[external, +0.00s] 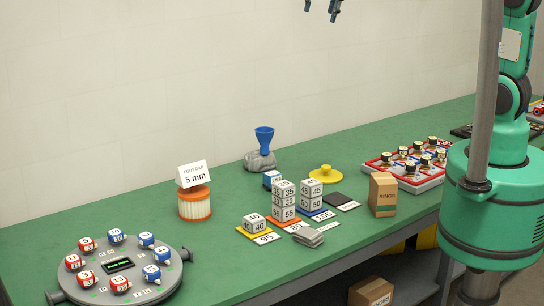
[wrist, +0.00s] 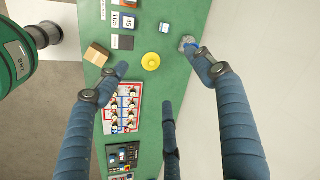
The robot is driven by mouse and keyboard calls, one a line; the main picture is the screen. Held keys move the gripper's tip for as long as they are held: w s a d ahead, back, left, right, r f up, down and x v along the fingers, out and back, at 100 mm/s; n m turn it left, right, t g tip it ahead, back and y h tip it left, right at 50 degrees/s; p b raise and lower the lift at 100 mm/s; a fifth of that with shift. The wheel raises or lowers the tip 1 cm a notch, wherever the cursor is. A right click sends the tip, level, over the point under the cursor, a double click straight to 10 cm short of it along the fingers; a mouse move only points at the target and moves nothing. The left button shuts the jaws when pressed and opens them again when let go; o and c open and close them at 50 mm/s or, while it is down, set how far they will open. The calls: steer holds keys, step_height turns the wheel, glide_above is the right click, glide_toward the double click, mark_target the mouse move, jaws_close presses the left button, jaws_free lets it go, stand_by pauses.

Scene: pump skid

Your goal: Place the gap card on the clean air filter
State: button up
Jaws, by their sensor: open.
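The gap card (external: 194,174), a white folded card reading "5 mm", stands on the air filter (external: 195,206) in the external view. The filter is a pale pleated cylinder with an orange cap, upright at the back left of the green bench. The card appears to rest on that cap, slightly tilted in the picture. My gripper (external: 322,9) is at the top edge of the external view, high above the bench and well to the right of the card. In the wrist view my gripper (wrist: 157,62) has its blue fingers spread, with nothing between them. Card and filter are not seen there.
A round grey carousel (external: 120,265) with numbered blocks lies left. Stacked number cubes (external: 284,200), a blue funnel (external: 264,138), a yellow lid (external: 326,174), a brown box (external: 383,194) and a bottle tray (external: 405,178) stand right. Green bench is clear between filter and funnel.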

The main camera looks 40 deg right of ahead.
steer(key=s+d+n, duration=0.2)
steer(key=s+d, duration=0.2)
steer(key=s, duration=0.5)
steer(key=s+d+f+n+t, duration=0.1)
steer(key=s+d+n, duration=0.2)
steer(key=s, duration=0.6)
steer(key=s+d+n+t, duration=0.1)
steer(key=s+d+n, duration=0.1)
steer(key=s+d, duration=0.5)
steer(key=shift+s+f+h, duration=0.2)
steer(key=shift+s+h, duration=0.2)
steer(key=shift+s, duration=0.7)
step_height(320, 180, down, 16)
steer(key=b, duration=1.6)
